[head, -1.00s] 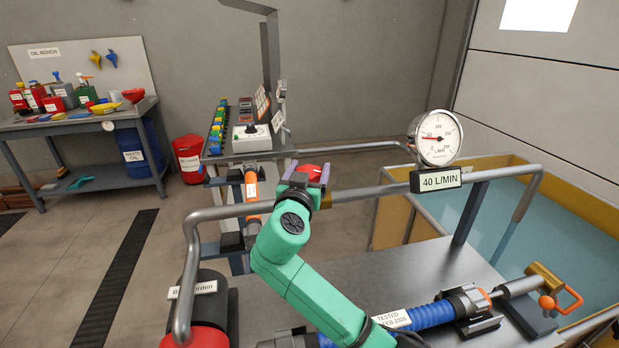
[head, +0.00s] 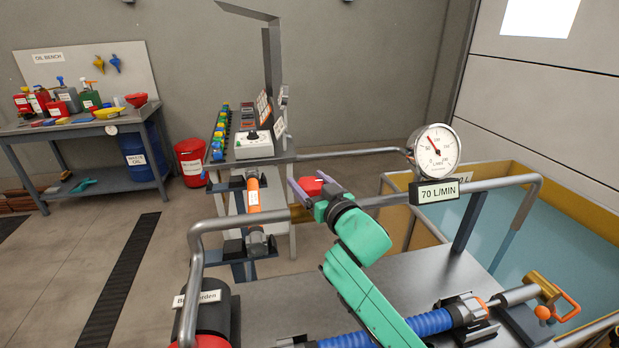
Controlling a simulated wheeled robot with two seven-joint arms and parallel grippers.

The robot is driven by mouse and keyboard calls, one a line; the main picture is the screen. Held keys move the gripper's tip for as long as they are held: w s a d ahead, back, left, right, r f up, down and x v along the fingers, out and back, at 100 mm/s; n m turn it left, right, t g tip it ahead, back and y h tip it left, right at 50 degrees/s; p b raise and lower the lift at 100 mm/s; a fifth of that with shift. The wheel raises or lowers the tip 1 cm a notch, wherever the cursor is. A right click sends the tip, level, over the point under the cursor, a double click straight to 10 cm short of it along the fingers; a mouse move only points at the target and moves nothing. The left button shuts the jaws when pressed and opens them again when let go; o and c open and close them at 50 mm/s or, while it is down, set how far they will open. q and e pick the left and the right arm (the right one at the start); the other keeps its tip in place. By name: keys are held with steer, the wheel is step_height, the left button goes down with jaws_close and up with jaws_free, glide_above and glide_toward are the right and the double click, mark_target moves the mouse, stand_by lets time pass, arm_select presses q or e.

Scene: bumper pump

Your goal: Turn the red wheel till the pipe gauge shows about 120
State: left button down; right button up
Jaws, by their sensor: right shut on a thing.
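The red wheel (head: 309,186) sits on the pipe in the middle of the head view, largely hidden by my right gripper. My right gripper (head: 305,189) is shut on the red wheel, with its arm reaching up from the lower right. The pipe gauge (head: 437,151) is a round white dial on the pipe to the right. Its red needle points up and to the left. The sign (head: 434,191) under it reads 70 L/MIN. My left gripper is not in view.
A control box (head: 254,144) stands on a stand behind the wheel. A blue-lined tank (head: 560,240) lies at the right. A blue hose (head: 425,322) runs along the grey bench in front. An oil bench (head: 80,125) is at the far left.

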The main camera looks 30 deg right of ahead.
stand_by(0.4)
steer(key=o, duration=1.2)
steer(key=s, duration=0.3)
steer(key=s+b, duration=0.1)
steer(key=s, duration=0.2)
steer(key=s+b, duration=0.1)
steer(key=s, duration=0.2)
steer(key=shift+f, duration=0.25)
steer(key=p, duration=0.7)
glide_toward(317, 192)
steer(key=shift+s+r, duration=0.25)
steer(key=shift+s, duration=0.3)
